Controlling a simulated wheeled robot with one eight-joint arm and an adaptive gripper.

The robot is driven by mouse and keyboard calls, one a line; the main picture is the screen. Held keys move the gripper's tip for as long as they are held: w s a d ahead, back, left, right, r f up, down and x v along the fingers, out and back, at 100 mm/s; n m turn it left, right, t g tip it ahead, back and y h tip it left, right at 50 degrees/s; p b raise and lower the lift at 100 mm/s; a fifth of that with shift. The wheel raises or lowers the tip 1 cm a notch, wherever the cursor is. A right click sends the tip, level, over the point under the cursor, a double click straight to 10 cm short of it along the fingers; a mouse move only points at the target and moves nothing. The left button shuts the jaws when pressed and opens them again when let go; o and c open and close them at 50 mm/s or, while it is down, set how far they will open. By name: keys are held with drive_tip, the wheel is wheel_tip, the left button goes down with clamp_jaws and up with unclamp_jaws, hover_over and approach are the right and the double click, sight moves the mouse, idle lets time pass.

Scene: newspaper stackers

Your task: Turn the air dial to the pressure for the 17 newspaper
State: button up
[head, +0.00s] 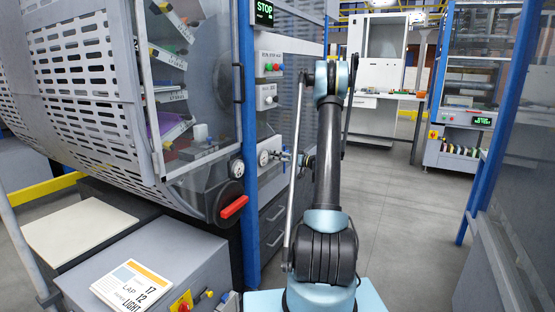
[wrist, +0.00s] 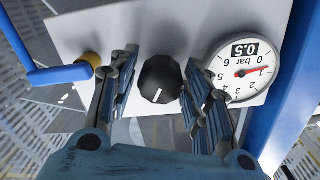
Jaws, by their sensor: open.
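In the wrist view, the black ribbed air dial (wrist: 160,78) with a white pointer mark sits on a white panel. My gripper (wrist: 159,70) is open, one finger on each side of the dial. I cannot tell whether the fingers touch it. A round white gauge (wrist: 241,71) in bar, with a red needle and a label that seems to read 0.5, is right of the dial, partly behind a finger. In the head view, my gripper (head: 286,157) is at the panel beside a gauge (head: 264,158); the dial is not clear there.
A red-handled lever (head: 234,207) is left of the panel. A blue post (head: 247,130) stands beside it. A grey box (head: 190,260) with a red-and-yellow switch is at the lower left. A brass fitting (wrist: 91,60) is left of the dial. Open floor (head: 400,210) lies to the right.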

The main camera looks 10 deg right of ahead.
drive_tip(key=c, duration=0.8)
drive_tip(key=shift+m, duration=0.3)
drive_tip(key=m, duration=0.5)
drive_tip(key=shift+w+d+m, duration=0.1)
drive_tip(key=shift+m, duration=0.2)
drive_tip(key=m, duration=0.5)
drive_tip(key=shift+m, duration=0.4)
